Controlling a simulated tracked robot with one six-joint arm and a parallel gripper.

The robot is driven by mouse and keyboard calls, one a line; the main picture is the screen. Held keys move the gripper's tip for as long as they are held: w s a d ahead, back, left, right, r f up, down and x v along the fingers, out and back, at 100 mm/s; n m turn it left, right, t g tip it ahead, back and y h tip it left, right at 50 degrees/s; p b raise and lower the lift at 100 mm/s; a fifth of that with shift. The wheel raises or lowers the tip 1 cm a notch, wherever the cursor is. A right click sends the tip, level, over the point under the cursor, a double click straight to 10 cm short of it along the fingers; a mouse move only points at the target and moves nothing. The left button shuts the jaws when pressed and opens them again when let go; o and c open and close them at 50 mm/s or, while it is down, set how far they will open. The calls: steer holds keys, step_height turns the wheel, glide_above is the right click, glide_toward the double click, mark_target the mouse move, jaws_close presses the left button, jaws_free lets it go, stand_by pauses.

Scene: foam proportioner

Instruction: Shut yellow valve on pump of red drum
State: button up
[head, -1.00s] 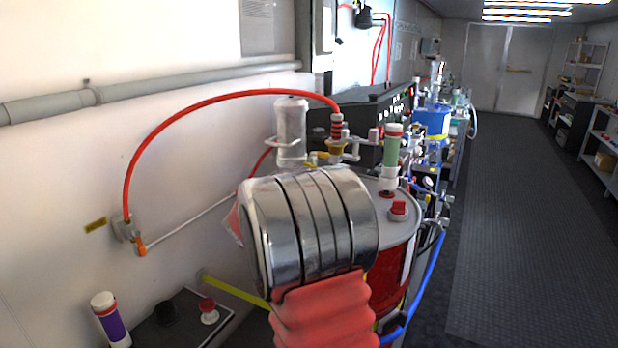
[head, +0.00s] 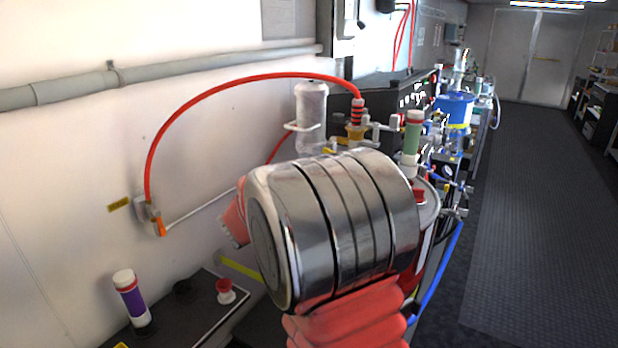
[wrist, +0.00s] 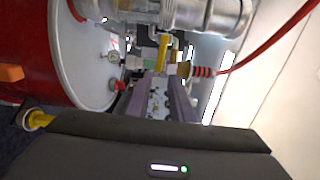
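The red drum (wrist: 30,50) with its grey lid (wrist: 82,55) fills the left of the wrist view. In the head view a strip of its lid (head: 429,208) shows behind my arm. The pump (wrist: 200,14) crosses the top of the wrist view; in the head view its clear cylinder (head: 312,115) stands upright. The yellow valve (wrist: 162,52) is a small lever on the pump, ahead of my fingertips. My gripper (wrist: 160,84) is open, its two fingers apart on either side of the lever's line; contact cannot be told. In the head view my arm hides the gripper.
A red hose (head: 230,88) arches from the pump to the wall fitting (head: 150,212). A green-banded tube (head: 412,138) stands by the drum. A black box (head: 165,320) with a purple tube (head: 133,298) is at lower left. The aisle floor (head: 540,200) is clear.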

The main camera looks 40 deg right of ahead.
steer(key=s+a+m+g+y, duration=0.1)
steer(key=s+m, duration=0.2)
steer(key=s+a+m+g+y, duration=0.1)
steer(key=s+m, duration=0.1)
steer(key=m, duration=0.1)
steer(key=s+a+f+m, duration=0.1)
steer(key=s+a+m, duration=0.1)
steer(key=s+m, duration=0.1)
steer(key=shift+s+a+m+g+y, duration=0.1)
steer(key=shift+s+m+g+y, duration=0.3)
steer(key=shift+m, duration=0.2)
jaws_close()
steer(key=s+a+f+m+t+y, duration=0.1)
steer(key=s+a+m+y, duration=0.3)
steer(key=a+m, duration=0.5)
steer(key=s+a+f+m+t+y, duration=0.1)
steer(key=s+a+f+m+y, duration=0.3)
steer(key=s+a+m, duration=0.3)
steer(key=s+a+f+m+y, duration=0.2)
steer(key=s+a+m+y, duration=0.3)
steer(key=a+m, duration=0.8)
steer(key=shift+s+a+f+t+y, duration=0.35)
steer(key=shift+a+y, duration=0.25)
steer(key=shift+a, duration=0.3)
steer(key=shift+a, duration=0.1)
